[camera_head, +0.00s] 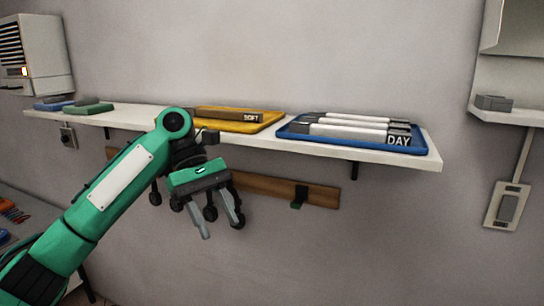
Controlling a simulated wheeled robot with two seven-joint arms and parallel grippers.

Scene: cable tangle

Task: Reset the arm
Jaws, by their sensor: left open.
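My left arm, green with a white panel, comes in from the lower left. Its gripper (220,230) hangs below the front edge of the white wall shelf (255,138), with the fingers pointing down and apart. It is open and nothing shows between the fingers. My right arm and gripper are not in view. No cable can be made out clearly.
A yellow tray (270,121) with a labelled brown bar and a blue tray (290,133) with several white rolls marked DAY (398,139) lie on the shelf. A wooden rail (275,187) is behind the gripper. A table edge (40,208) shows lower left. The lower right is clear.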

